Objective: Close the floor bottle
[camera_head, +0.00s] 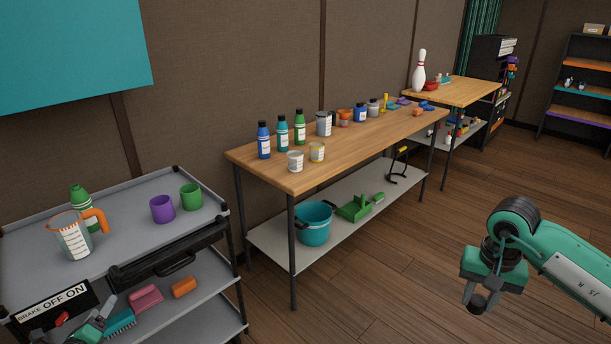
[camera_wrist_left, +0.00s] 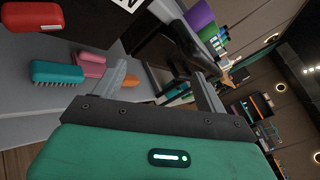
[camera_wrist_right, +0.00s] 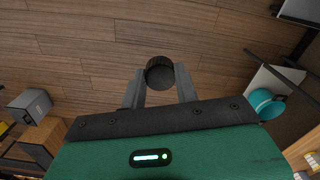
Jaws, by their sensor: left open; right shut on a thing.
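My right gripper (camera_head: 477,297) is at the right, over the open floor, shut on a small dark round cap-like piece (camera_wrist_right: 160,75). My left gripper (camera_head: 92,320) is low at the cart's front left and is open; its fingers stand apart in the left wrist view (camera_wrist_left: 165,88) with nothing held. A green bottle (camera_head: 79,194) stands upright on the cart top, partly hidden behind a clear measuring jug (camera_head: 73,240) with an orange handle. Blue (camera_head: 263,142), teal (camera_head: 283,135) and green (camera_head: 299,128) bottles stand on the workbench. I cannot tell which is the floor bottle.
The grey cart (camera_head: 130,215) also bears purple (camera_head: 162,209) and green (camera_head: 191,197) cups. A brush (camera_head: 120,322) and pink (camera_head: 146,297) and orange (camera_head: 184,287) pieces lie lower. The workbench (camera_head: 330,155) has cans on top and a teal bucket (camera_head: 313,225) below.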

